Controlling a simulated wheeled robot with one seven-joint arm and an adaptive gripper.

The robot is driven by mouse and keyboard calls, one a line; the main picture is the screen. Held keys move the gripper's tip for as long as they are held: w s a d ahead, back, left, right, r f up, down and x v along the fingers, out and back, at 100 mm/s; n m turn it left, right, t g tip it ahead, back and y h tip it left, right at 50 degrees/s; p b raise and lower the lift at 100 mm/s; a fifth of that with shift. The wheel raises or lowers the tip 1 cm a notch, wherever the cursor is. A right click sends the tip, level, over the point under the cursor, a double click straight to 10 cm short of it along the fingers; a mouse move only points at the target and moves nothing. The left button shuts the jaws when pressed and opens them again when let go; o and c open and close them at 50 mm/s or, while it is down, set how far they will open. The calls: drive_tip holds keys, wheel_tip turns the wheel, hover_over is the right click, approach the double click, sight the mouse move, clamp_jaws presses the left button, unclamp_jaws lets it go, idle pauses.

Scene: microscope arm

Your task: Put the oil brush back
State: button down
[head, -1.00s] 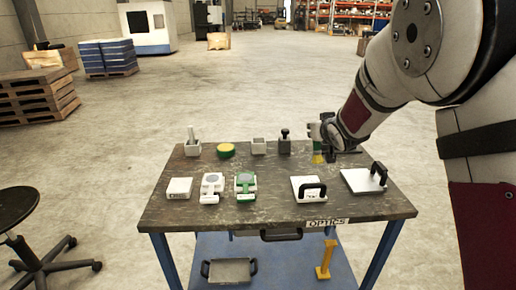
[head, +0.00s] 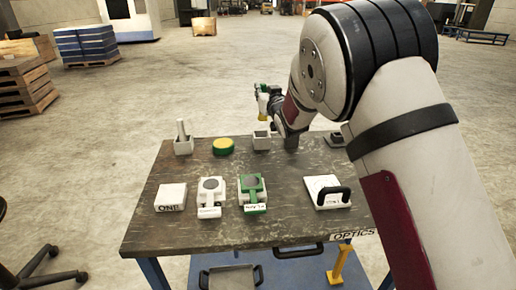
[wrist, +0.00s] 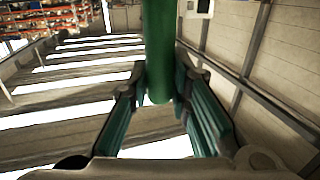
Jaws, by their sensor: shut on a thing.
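The oil brush (head: 263,108) has a green upper part and a pale, yellowish lower end, and hangs roughly upright in the head view. My gripper (head: 266,93) is shut on its green part, which also shows between the jaws in the wrist view (wrist: 158,50). The brush is above a small grey-white square cup (head: 262,141) at the table's back edge, apart from it as far as I can tell. A similar cup (head: 183,147) at the back left holds a pale upright stick (head: 181,129).
The dark table (head: 160,232) also bears a yellow-green round (head: 223,146), a white block (head: 171,197), a white device (head: 211,195), a green-and-white device (head: 252,193) and a black-handled white plate (head: 326,192). My arm hides the table's right part.

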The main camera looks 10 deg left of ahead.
drive_tip(key=shift+w+a+f+b, duration=0.25)
drive_tip(key=shift+w+f+b, duration=0.1)
drive_tip(key=shift+w+f, duration=0.35)
wheel_tip(320, 180, down, 10)
drive_tip(key=shift+s+r, duration=0.1)
drive_tip(key=c, duration=1.5)
unclamp_jaws()
drive_tip(key=shift+b, duration=0.3)
drive_tip(key=p+v, duration=0.1)
drive_tip(key=v, duration=1.1)
